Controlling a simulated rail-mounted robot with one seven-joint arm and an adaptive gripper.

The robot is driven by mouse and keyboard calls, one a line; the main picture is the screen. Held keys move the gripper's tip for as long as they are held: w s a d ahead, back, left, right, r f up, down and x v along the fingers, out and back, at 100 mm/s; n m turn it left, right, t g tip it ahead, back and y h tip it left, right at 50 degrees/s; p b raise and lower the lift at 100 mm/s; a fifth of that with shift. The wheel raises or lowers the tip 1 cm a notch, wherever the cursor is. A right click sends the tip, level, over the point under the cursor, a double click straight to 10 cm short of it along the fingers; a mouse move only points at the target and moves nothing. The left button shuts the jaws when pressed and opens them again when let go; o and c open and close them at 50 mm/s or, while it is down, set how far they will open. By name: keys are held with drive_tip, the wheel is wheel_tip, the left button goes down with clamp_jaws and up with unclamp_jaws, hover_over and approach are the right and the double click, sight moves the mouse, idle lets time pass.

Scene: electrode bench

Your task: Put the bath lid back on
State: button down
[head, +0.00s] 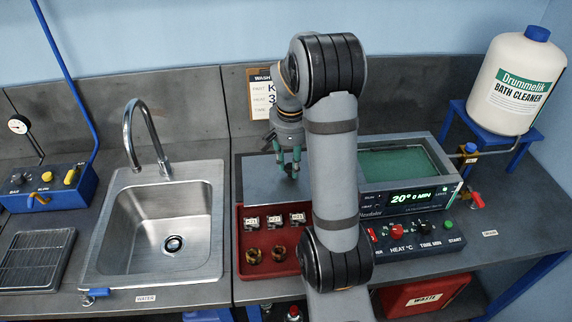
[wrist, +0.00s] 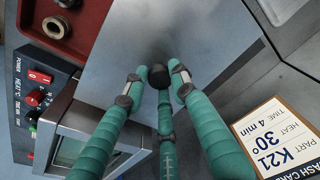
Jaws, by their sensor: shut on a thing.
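The bath lid (head: 262,184) is a flat grey metal plate with a black knob, left of the bath and behind the red tray. In the wrist view the lid (wrist: 135,50) fills the upper middle, with its knob (wrist: 158,77) between my green fingertips. My gripper (head: 288,168) is shut on the knob, its fingers pointing down. I cannot tell whether the lid rests on the bench or is slightly raised. The bath (head: 452,172) is uncovered, with green liquid showing inside; my arm hides its left part. A corner of the bath (wrist: 70,122) shows lower left in the wrist view.
A red tray (head: 240,262) holds several small parts in front of the lid. The control panel (head: 437,238) stands before the bath. A cleaner jug (head: 514,85) on a blue stand is at right, a sink (head: 105,225) at left. A wash card (head: 262,98) is behind the lid.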

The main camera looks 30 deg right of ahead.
drive_tip(key=shift+s+a+r, duration=0.1)
drive_tip(key=shift+s+r, duration=0.4)
drive_tip(key=shift+r, duration=0.2)
drive_tip(key=shift+r+p, duration=1.35)
drive_tip(key=shift+r, duration=0.05)
